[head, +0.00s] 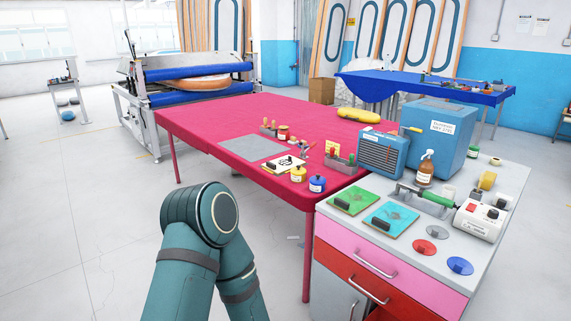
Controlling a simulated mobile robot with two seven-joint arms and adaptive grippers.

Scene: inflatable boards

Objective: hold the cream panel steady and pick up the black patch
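A small cream panel (298,166) lies flat on the red-covered table, near its front edge and right of the grey mat. Small black pieces (271,167) show on it, but they are too small to tell which is the black patch. Neither of my grippers is in view. One of my teal arms shows only its bent elbow at the lower left, well in front of the table.
The grey mat (254,148) is bare. A drawer cabinet (355,258) with green and cyan panels adjoins the table's right side.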

